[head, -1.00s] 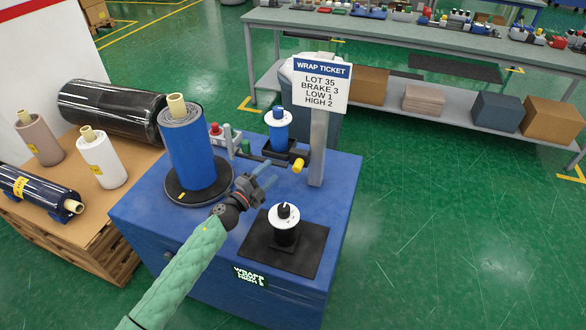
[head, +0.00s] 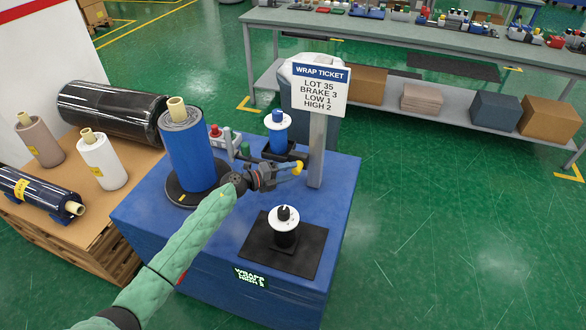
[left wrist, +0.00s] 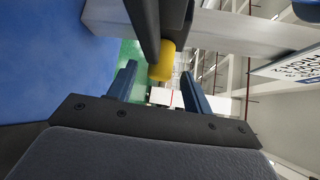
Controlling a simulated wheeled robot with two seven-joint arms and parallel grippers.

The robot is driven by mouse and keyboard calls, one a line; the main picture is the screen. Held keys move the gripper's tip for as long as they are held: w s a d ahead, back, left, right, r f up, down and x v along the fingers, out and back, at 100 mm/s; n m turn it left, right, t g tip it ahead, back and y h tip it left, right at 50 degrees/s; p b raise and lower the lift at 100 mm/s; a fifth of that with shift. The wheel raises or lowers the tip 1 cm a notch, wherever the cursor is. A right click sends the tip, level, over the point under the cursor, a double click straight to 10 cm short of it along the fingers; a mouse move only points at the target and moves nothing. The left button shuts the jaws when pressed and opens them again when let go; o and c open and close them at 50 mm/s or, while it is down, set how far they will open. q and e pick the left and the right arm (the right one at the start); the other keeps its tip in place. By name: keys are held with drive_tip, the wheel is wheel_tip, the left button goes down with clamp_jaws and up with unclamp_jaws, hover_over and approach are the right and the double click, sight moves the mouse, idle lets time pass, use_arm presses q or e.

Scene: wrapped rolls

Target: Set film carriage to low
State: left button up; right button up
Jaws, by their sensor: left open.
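A dark bar with a yellow end (head: 299,167) sticks out over the blue wrapping machine (head: 205,240), near the grey post; it looks like the film carriage's handle. My left gripper (head: 287,172) is open at this yellow end. In the left wrist view the yellow end (left wrist: 162,62) shows just beyond and between the tips of the two open fingers (left wrist: 157,88). Contact cannot be told. The gripper hides much of the bar in the head view. My right gripper is not in view.
A wrap ticket (head: 320,90) on the post reads brake 3, low 1, high 2. A blue roll (head: 188,150) stands on a dark turntable at left. A white-topped dial (head: 284,218) sits on a black plate in front. A blue-topped knob (head: 278,120) stands behind.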

use_arm(q)
drive_tip(key=shift+x, duration=1.1)
clamp_jaws()
